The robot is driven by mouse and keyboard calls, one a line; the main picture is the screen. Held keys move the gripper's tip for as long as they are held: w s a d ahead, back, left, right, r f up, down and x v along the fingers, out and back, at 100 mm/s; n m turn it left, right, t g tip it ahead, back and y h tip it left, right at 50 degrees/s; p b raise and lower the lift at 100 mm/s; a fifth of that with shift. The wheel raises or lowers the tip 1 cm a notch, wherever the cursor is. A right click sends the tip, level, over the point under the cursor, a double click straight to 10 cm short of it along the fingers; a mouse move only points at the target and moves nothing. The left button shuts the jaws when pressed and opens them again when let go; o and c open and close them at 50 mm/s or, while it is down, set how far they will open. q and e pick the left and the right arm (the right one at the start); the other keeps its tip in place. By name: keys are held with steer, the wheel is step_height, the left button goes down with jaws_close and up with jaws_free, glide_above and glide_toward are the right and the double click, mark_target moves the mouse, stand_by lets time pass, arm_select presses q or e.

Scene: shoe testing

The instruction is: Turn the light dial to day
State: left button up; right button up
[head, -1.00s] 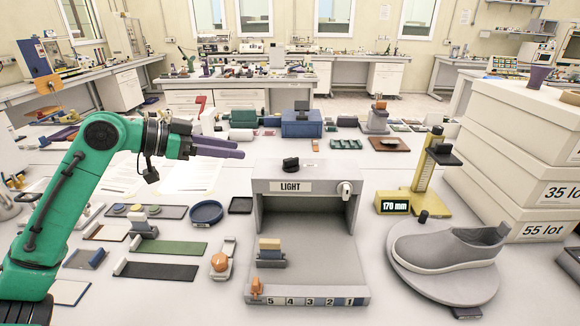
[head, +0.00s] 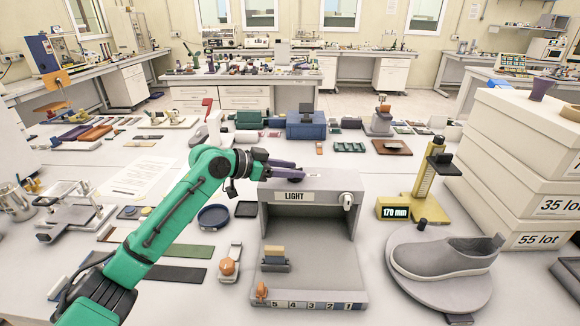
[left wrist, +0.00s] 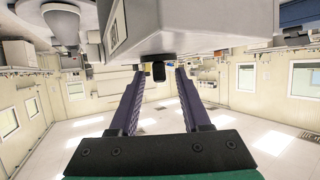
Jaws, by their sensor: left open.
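The grey light box (head: 266,222) with its LIGHT label (head: 293,196) stands on the table. In the head view my left gripper (head: 298,170) is over the top of the box and hides the dial. In the left wrist view the small black dial (left wrist: 158,71) stands out from the box's top (left wrist: 190,50), between the tips of my open left gripper (left wrist: 160,78). The purple fingers lie on either side of the dial with gaps showing. Which setting the dial points to cannot be seen. My right gripper is not in view.
A white knob (head: 346,199) is on the box's front right. A yellow gauge reading 170 mm (head: 420,190) and a grey shoe (head: 444,258) on a round plate stand to the right, before stacked boxes (head: 520,180). An orange-topped piece (head: 228,265) sits left of the box.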

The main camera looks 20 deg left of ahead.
arm_select(q)
jaws_close()
steer(key=shift+s+d+r+n+t+y+p, duration=0.1)
steer(key=shift+n+t+y+p, duration=0.3)
steer(key=shift+n+y+p, duration=0.15)
steer(key=shift+s+d+n+t+y+p, duration=0.1)
steer(key=shift+n+t+y+p, duration=0.35)
steer(key=shift+n+p, duration=0.15)
steer(key=n+t+y+p, duration=0.1)
steer(key=n+y, duration=0.1)
steer(key=shift+d+n+t+y, duration=0.15)
steer(key=shift+n+t+y, duration=0.1)
steer(key=shift+y, duration=0.05)
steer(key=shift+d+n+y+p, duration=0.15)
steer(key=shift+n+y+p, duration=0.2)
steer(key=shift+n+y, duration=0.65)
steer(key=shift+s+d+n+t+y, duration=0.1)
steer(key=shift+n+t+y, duration=0.3)
steer(key=shift+n+y, duration=0.55)
steer(key=shift+d+n+y+b, duration=0.15)
steer(key=shift+n+y+b, duration=0.5)
steer(key=shift+n+y, duration=1.15)
steer(key=shift+y, duration=0.45)
